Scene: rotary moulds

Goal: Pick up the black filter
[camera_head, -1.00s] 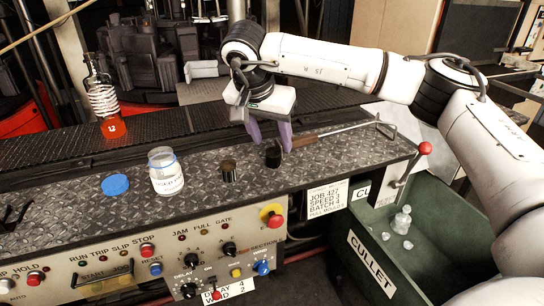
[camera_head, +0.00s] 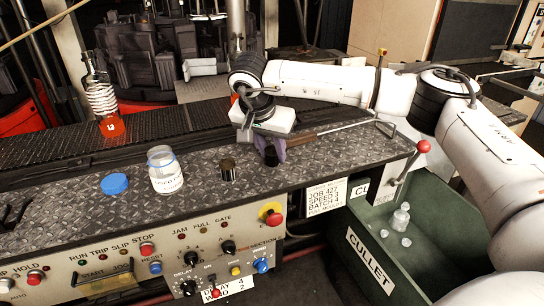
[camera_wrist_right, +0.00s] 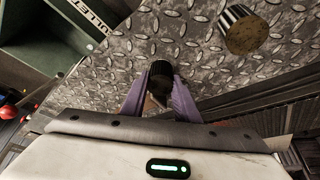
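The black filter (camera_head: 271,158) is a small dark cylinder standing upright on the diamond-plate deck (camera_head: 215,200). My right gripper (camera_head: 272,152) has come down over it from above, with one purple finger on each side. In the right wrist view the filter (camera_wrist_right: 160,75) sits between the fingertips (camera_wrist_right: 160,88), which lie close against its sides with no clear gap. Its lower part appears to rest on the deck. My left gripper is not in view.
A second dark cylinder with a brassy end (camera_head: 228,169) stands left of the filter. Further left are a labelled jar (camera_head: 165,172) and a blue lid (camera_head: 115,183). A long-handled tool (camera_head: 345,127) lies just right of the gripper. A green cullet bin (camera_head: 440,235) is at right.

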